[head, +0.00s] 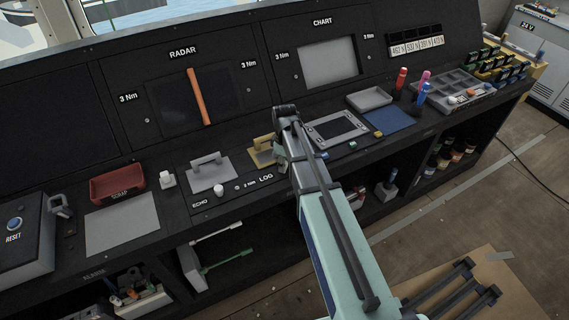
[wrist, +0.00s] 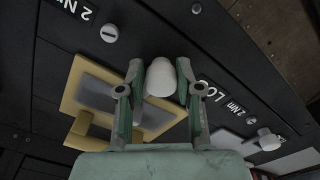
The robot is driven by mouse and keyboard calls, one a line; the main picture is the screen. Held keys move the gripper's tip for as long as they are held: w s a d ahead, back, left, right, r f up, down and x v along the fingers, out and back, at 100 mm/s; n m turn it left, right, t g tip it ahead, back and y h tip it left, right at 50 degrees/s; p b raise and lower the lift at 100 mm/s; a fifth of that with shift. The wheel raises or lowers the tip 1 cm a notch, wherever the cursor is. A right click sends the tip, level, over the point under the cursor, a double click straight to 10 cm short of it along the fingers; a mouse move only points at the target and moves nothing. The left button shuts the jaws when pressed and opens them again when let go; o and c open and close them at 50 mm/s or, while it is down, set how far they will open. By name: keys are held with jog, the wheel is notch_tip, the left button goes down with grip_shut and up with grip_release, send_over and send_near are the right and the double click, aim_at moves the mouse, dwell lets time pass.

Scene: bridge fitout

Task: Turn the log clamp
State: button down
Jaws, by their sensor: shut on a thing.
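The log clamp is a white rounded knob (wrist: 160,78) beside the LOG label (wrist: 206,86) in the wrist view. My gripper (wrist: 160,88) is shut on it, with one finger on each side. In the head view my arm hides the knob and most of the gripper. The yellow log plate (wrist: 88,92) with its handle lies partly under the left finger in the wrist view; in the head view the plate (head: 262,158) shows left of my arm. The knob's turn angle cannot be told.
Another white knob (wrist: 268,140) stands near a 2 Nm screw. The grey ECHO plate (head: 211,178) with a handle is to the left in the head view. A red scrap tray (head: 117,185), a grey tray (head: 369,98) and a blue mat (head: 388,119) lie on the console.

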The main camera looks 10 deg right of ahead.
jog(key=shift+a+m, duration=0.1)
jog(key=shift+m, duration=0.8)
jog(key=shift+m+b, duration=0.5)
jog(key=shift+m, duration=0.7)
jog(key=m, duration=0.4)
jog(key=shift+a+m+b, duration=0.1)
jog(key=shift+m+b, duration=0.3)
jog(key=shift+m, duration=2.3)
jog(key=shift+w+r+m+b, duration=0.1)
jog(key=shift+m+b, duration=0.25)
jog(key=shift+m, duration=1.95)
jog(key=c, duration=0.8)
grip_release()
